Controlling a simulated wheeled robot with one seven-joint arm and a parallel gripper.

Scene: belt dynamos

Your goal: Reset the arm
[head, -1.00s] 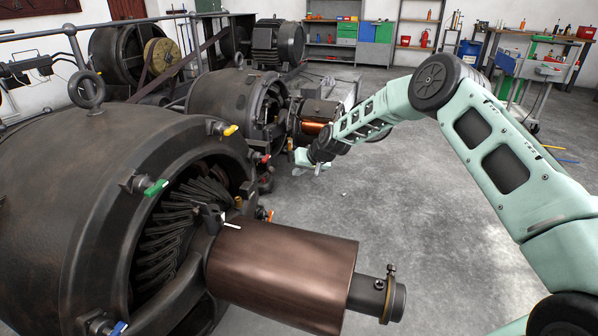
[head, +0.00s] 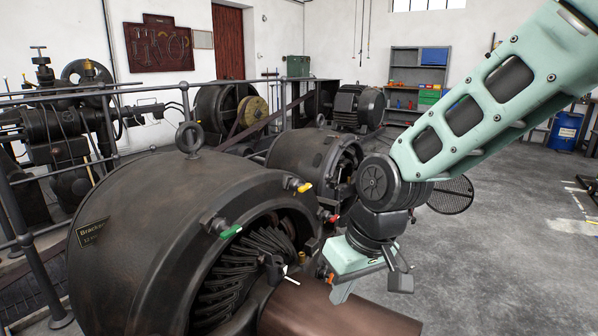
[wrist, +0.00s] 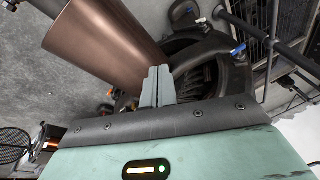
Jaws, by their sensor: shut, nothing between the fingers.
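My gripper (head: 372,283) hangs in front of the large dark dynamo, above and beside its copper-brown cylinder (head: 335,312) in the head view. In the wrist view my gripper (wrist: 157,72) shows its two grey fingers together, with nothing between them. The cylinder (wrist: 105,40) runs across the upper left there, close to the fingertips in the picture; I cannot tell the gap in depth. The large dynamo (head: 150,235) has a green-handled lever (head: 231,231), a yellow one (head: 304,187) and a red one (head: 333,218) around its rim. A blue-handled lever (wrist: 238,49) shows in the wrist view.
A second dynamo (head: 300,160) stands behind, partly hidden by my arm. A round mesh guard (head: 451,195) is right of my wrist. Railings (head: 60,95) run along the left. Shelves (head: 415,75) and a blue barrel (head: 565,128) stand at the back. The grey floor at right is open.

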